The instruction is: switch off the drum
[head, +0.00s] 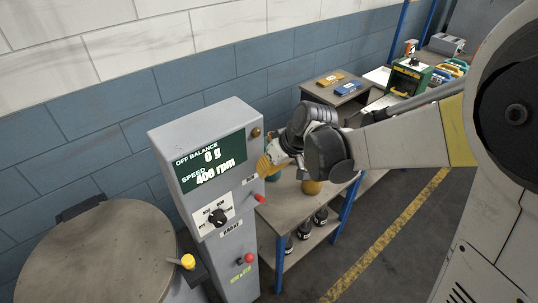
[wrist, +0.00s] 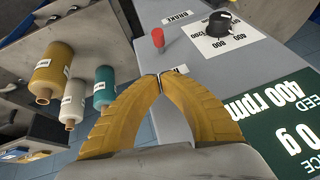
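The grey control panel (head: 190,150) carries a green display (head: 212,163) reading "OFF BALANCE 0 g" and "SPEED 400 rpm". Below it is a black rotary knob (head: 217,217) on a white dial plate. The knob also shows at the top of the wrist view (wrist: 222,22); its exact setting is too small to tell. The drum (head: 95,255), with a round brown top, stands left of the panel. My gripper (head: 265,163) is beside the panel's right edge, apart from the knob. In the wrist view its yellow fingers (wrist: 160,76) meet at the tips, with nothing between them.
A red-tipped control (head: 259,198) sticks out at the panel's right side, and another red knob (head: 249,257) is lower. A yellow-topped handle (head: 188,261) stands by the drum. A bench (head: 292,210) with bobbins is right of the panel. Floor further right is clear.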

